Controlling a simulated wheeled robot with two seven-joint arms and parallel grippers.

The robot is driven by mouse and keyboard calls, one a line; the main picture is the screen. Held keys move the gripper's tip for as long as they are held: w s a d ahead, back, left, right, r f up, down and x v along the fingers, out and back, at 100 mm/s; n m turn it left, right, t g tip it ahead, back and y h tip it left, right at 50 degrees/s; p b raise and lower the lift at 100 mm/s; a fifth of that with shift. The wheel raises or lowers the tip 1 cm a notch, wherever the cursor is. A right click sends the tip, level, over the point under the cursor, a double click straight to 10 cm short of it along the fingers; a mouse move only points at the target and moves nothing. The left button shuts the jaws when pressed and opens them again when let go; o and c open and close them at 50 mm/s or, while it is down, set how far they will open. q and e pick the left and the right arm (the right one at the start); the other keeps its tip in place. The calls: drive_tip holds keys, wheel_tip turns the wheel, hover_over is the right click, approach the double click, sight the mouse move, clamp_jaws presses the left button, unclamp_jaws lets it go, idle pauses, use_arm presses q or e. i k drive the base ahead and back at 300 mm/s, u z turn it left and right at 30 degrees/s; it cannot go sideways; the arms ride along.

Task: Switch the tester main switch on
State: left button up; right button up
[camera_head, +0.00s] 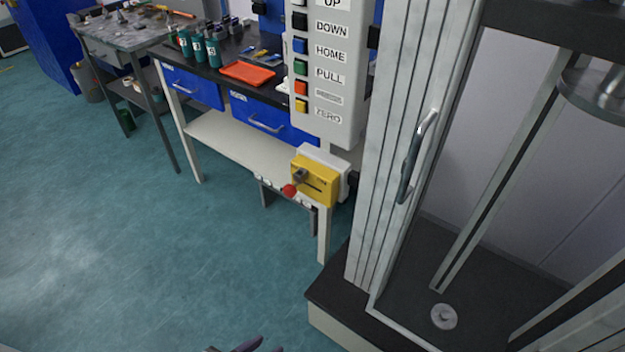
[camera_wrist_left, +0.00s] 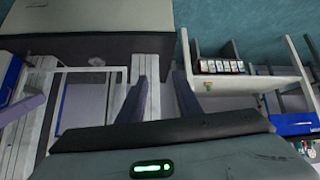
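The yellow switch box (camera_head: 316,183) is mounted low beside the tester's column, under the button panel. I cannot tell the knob's setting. My left gripper (camera_head: 250,346) shows only as dark fingertips at the bottom edge of the head view, well below and nearer than the box. In the left wrist view the left gripper (camera_wrist_left: 160,76) has its two fingers apart with nothing between them. My right gripper is not in view.
The tester's framed door (camera_head: 400,230) with its handle (camera_head: 415,155) stands right of the box, above a dark base. The button panel (camera_head: 325,75) hangs above the box. A bench with blue drawers (camera_head: 270,118) and an orange tray (camera_head: 248,73) stands behind. Floor at left is clear.

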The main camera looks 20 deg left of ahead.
sight(290, 190)
drive_tip(key=u, duration=1.7)
drive_tip(key=i, duration=0.45)
drive_tip(key=z, duration=1.75)
